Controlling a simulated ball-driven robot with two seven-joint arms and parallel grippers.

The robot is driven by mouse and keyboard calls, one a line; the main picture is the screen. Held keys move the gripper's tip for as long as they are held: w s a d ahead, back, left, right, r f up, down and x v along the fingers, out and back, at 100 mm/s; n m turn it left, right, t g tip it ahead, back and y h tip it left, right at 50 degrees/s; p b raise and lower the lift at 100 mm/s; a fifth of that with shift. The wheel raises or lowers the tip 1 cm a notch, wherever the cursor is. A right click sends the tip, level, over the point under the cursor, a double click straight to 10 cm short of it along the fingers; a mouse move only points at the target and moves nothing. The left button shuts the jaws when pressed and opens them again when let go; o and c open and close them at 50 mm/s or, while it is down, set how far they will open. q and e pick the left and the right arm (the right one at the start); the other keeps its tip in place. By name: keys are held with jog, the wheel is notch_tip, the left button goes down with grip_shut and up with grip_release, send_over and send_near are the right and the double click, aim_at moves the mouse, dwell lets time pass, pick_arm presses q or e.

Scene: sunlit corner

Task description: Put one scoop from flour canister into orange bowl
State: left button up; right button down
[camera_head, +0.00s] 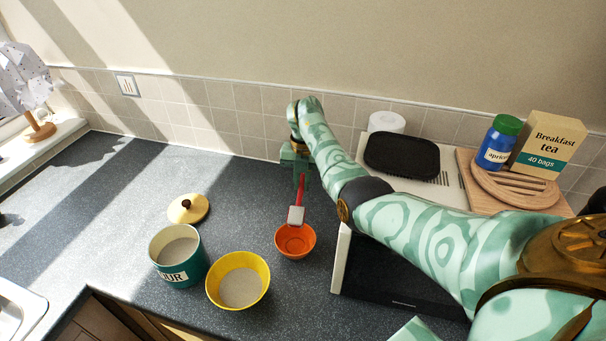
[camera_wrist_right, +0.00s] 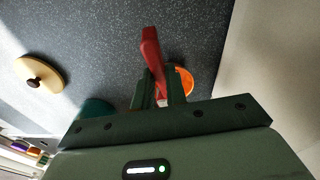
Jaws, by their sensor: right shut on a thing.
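My right gripper (camera_head: 299,172) is shut on the red handle of a scoop (camera_head: 301,188); the handle also shows between the fingers in the right wrist view (camera_wrist_right: 151,48). The scoop's head looks pale grey inside and is over the far rim of the orange bowl (camera_head: 295,251); I cannot tell whether it holds flour or touches the rim. The bowl's visible inside is orange. The teal flour canister (camera_head: 190,270), at the left, is open with pale flour inside. Its cream lid (camera_head: 188,208) lies behind it on the counter. My left gripper is not in view.
A yellow bowl (camera_head: 262,270) with pale contents stands between canister and orange bowl. Right of the orange bowl is a white-sided appliance (camera_head: 341,262), partly behind my arm. A black tray (camera_head: 402,155), blue jar (camera_head: 498,145) and tea box (camera_head: 549,145) are at the back right. The left counter is clear.

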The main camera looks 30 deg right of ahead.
jog(key=shift+s+a+r+t+h+p, duration=0.25)
jog(key=shift+r+t+p, duration=0.2)
jog(key=shift+p, duration=0.3)
jog(key=shift+s+a+r+t+h+p, duration=0.2)
jog(key=shift+r+t+h+p, duration=0.3)
jog(key=shift+p, duration=0.3)
jog(key=shift+s+a+r+t+h+p, duration=0.1)
jog(key=shift+s+r+t+h+p, duration=0.1)
jog(key=shift+t+h+p, duration=0.2)
jog(key=shift+s+a+t+h, duration=0.55)
jog(key=shift+a+t+h, duration=0.05)
jog(key=shift+t+h, duration=0.05)
jog(key=shift+s+a+r+t, duration=0.15)
jog(key=shift+s+a+t, duration=0.1)
jog(key=shift+a+t, duration=0.05)
jog(key=shift+s+a+r+t+h+b, duration=0.1)
jog(key=shift+s+a+t+h+b, duration=0.45)
jog(key=shift+h+b, duration=0.3)
jog(key=shift+s+a+r+t+h+b, duration=0.3)
jog(key=shift+s+a+t+h+b, duration=0.45)
jog(key=shift+b, duration=0.45)
jog(key=shift+s+a+r+t+h+b, duration=0.25)
jog(key=shift+s+r+t+h+b, duration=0.3)
jog(key=shift+b, duration=0.3)
jog(key=shift+w, duration=0.15)
